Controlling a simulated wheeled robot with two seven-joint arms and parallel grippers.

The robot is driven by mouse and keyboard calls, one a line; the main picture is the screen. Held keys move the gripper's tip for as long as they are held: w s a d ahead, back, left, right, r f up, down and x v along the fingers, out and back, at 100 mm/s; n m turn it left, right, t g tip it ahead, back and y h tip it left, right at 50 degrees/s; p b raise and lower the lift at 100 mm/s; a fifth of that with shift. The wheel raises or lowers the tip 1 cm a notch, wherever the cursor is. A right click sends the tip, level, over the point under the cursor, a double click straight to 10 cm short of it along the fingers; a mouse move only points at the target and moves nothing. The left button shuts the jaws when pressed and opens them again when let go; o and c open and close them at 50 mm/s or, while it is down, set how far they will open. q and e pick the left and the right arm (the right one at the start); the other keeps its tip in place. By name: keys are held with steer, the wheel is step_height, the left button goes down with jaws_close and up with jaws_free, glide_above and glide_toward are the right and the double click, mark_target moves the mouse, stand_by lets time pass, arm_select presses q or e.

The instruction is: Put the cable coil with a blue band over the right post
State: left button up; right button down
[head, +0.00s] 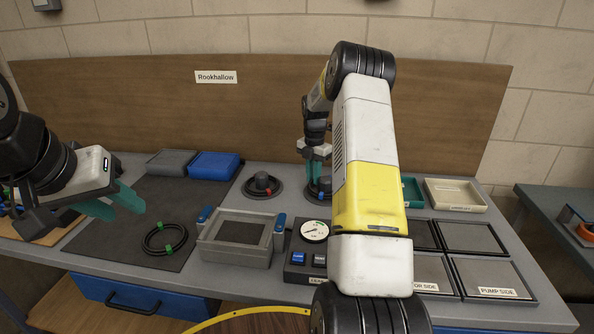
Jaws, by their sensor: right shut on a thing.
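My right gripper (309,168) reaches down at the back of the bench with its teal fingers at the right post. It is shut on the cable coil with a blue band (314,194), a dark ring low at that post. Fingers and arm hide much of the coil and post, so I cannot tell whether the coil rests fully down. The left post (262,180) has a dark coil with a red band around it. A cable coil with a green band (158,249) lies on the dark mat (130,217). My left gripper (117,207) is open and empty above the mat's left side.
A grey tray with blue handles (206,250) stands mid-front, beside a gauge box (296,258). A blue box (214,165) and a grey box (171,162) stand at the back left. Labelled trays (492,292) fill the right. My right arm hides the bench centre.

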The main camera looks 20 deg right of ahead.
steer(key=shift+f, duration=0.55)
steer(key=c, duration=1.6)
jaws_free()
steer(key=shift+c, duration=0.2)
step_height(320, 180, up, 11)
